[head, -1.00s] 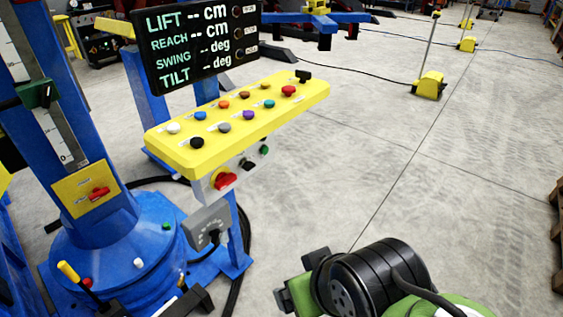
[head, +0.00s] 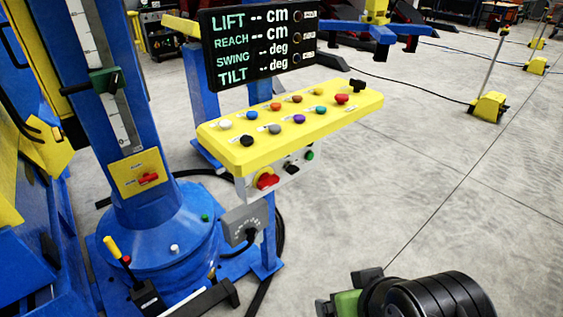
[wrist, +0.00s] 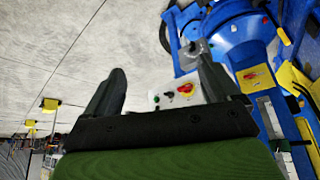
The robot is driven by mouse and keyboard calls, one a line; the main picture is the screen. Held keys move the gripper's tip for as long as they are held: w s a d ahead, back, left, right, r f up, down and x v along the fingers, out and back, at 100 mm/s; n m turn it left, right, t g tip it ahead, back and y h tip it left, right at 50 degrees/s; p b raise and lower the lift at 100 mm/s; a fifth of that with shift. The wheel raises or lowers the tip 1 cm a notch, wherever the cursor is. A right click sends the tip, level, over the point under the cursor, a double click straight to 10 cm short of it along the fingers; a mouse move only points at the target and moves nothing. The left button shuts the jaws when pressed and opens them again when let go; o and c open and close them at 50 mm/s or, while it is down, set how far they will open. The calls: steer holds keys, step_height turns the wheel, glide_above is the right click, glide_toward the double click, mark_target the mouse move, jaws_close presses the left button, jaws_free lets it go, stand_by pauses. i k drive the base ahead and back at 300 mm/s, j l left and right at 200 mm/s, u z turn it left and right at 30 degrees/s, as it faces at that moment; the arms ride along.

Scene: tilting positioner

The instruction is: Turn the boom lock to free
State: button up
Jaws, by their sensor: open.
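A red turn handle (head: 148,178) sits on a yellow plate (head: 128,183) low on the blue column; it looks roughly level, slightly tilted. This may be the boom lock, but its label is too small to read. It also shows in the wrist view (wrist: 252,75). A second red rotary knob (head: 267,181) is on a box under the yellow button panel; it also shows in the wrist view (wrist: 185,89). My gripper (head: 345,292) is at the bottom of the head view, right of the column and apart from both. In the wrist view my gripper (wrist: 160,86) is open and empty.
The yellow button panel (head: 240,160) and black display (head: 262,40) stand right of the column. A grey socket box (head: 243,222) with a cable is below. A yellow-tipped lever (head: 112,247) rises from the base. Open concrete floor lies to the right.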

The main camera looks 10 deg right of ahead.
mark_target(290, 169)
steer(key=i+u, duration=0.3)
steer(key=u, duration=0.15)
steer(key=i+l+u, duration=0.15)
steer(key=i+u, duration=0.15)
steer(key=u, duration=0.2)
steer(key=i+l+u, duration=0.2)
steer(key=u, duration=0.25)
steer(key=i, duration=0.05)
